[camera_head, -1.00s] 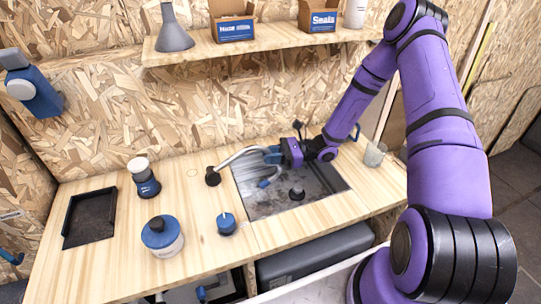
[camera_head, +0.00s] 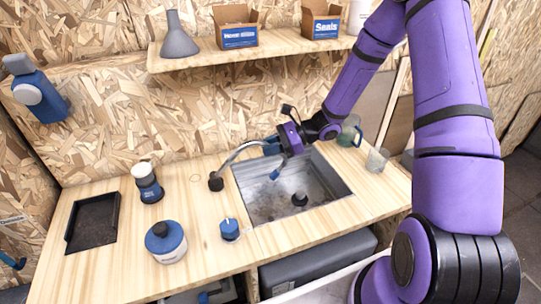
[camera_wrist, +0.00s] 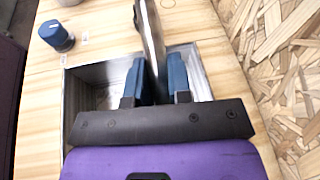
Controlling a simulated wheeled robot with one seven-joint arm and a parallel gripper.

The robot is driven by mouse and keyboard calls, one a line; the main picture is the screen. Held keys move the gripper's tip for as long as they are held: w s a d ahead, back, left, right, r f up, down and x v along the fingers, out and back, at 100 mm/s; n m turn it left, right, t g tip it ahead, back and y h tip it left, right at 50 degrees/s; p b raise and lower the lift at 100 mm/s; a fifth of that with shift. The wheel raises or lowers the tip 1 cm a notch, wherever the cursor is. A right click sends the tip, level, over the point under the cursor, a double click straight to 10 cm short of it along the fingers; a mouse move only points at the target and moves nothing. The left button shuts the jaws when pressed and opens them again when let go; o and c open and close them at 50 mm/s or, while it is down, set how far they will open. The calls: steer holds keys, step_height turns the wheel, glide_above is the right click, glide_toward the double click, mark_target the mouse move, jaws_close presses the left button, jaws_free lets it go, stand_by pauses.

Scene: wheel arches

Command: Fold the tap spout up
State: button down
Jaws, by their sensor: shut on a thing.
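The tap spout (camera_head: 238,153) is a curved silver tube. My gripper (camera_head: 271,148) is shut on the spout near that end, above the sink's back part. In the wrist view the silver spout (camera_wrist: 152,35) runs between the two blue fingers (camera_wrist: 154,80). The fingers hide part of it.
The sink (camera_head: 262,205) lies below, with a dark plug-like piece (camera_head: 300,198) in it. A blue knob (camera_head: 229,229) stands in front of the tap base. A clear glass (camera_head: 377,159) is right of the sink. A shelf (camera_head: 270,46) with boxes hangs above.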

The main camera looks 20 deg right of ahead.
steer(key=a+r+h, duration=0.4)
steer(key=r, duration=0.1)
steer(key=a+r+h, duration=0.2)
steer(key=r, duration=0.1)
steer(key=shift+a+r+n+g, duration=0.2)
steer(key=shift+a+n+g, duration=0.1)
steer(key=shift+n, duration=0.1)
steer(key=shift+a+r+h, duration=0.4)
steer(key=shift+a+h, duration=0.25)
steer(key=shift+a, duration=0.15)
steer(key=shift+a+r+h, duration=0.4)
steer(key=shift+a+h, duration=0.25)
steer(key=shift+a, duration=0.2)
steer(key=c, duration=1.1)
jaws_free()
steer(key=shift+o, duration=0.2)
steer(key=shift+r, duration=0.15)
steer(key=v, duration=1)
steer(key=shift+r, duration=0.3)
